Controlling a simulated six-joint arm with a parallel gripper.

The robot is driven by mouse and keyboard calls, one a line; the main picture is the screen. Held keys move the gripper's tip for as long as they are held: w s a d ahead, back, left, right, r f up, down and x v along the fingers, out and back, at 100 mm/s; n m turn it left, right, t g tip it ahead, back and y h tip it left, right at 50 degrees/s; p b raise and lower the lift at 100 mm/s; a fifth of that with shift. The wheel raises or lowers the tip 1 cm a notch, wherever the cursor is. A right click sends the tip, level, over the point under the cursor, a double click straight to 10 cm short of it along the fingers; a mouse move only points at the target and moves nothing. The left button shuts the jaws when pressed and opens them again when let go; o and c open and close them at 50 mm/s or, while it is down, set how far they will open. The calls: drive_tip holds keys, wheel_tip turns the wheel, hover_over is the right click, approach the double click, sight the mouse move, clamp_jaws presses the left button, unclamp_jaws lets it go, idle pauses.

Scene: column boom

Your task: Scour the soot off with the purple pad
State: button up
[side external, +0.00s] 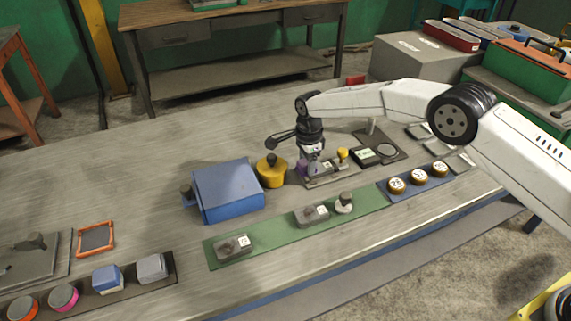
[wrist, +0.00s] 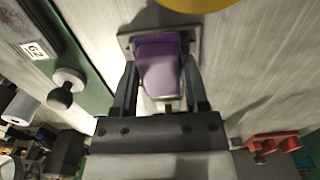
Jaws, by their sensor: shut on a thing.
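The purple pad (wrist: 160,60) is between the two fingers of my gripper (wrist: 161,72) in the wrist view. My gripper is shut on it. In the side external view the pad (side external: 302,168) shows as a small purple patch beside my gripper (side external: 311,165), at the left end of a grey tray (side external: 325,182). The tray's rim (wrist: 125,41) shows around the pad in the wrist view. I cannot tell whether the pad touches the tray. No soot can be made out clearly; an orange-framed dark panel (side external: 95,239) lies at the left.
A yellow pot (side external: 271,171) and a blue box (side external: 228,190) stand left of my gripper. A green strip (side external: 270,232) with small blocks runs along the front. A meter-like device (side external: 366,156) is to the right. Bare bench lies at the back left.

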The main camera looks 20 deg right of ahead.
drive_tip(key=shift+a, duration=0.5)
drive_tip(key=shift+d+r, duration=0.15)
drive_tip(key=shift+r, duration=3.9)
